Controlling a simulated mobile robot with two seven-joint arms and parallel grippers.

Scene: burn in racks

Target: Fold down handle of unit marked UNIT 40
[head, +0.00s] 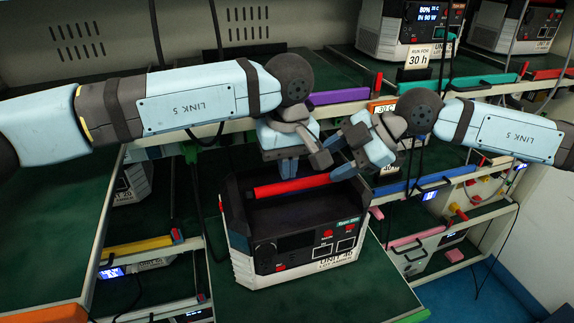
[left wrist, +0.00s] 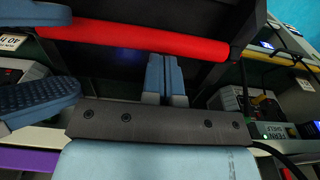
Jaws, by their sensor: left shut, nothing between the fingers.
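The unit marked UNIT 40 (head: 297,258) is a dark box with a pale lower casing, at the centre of the head view. Its red handle (head: 290,187) is a bar across its upper part, also seen in the left wrist view (left wrist: 140,40). My left gripper (head: 288,172) is shut and empty beside the bar. Its blue fingertips (left wrist: 166,60) lie close to the bar; contact is unclear. My right gripper (head: 335,166) is near the bar's right end.
The unit stands on a green shelf (head: 375,285). Racks with other units (head: 410,30) and coloured bars, including a purple one (head: 338,97), stand behind. More shelves lie left and right. Dark cables hang at the right.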

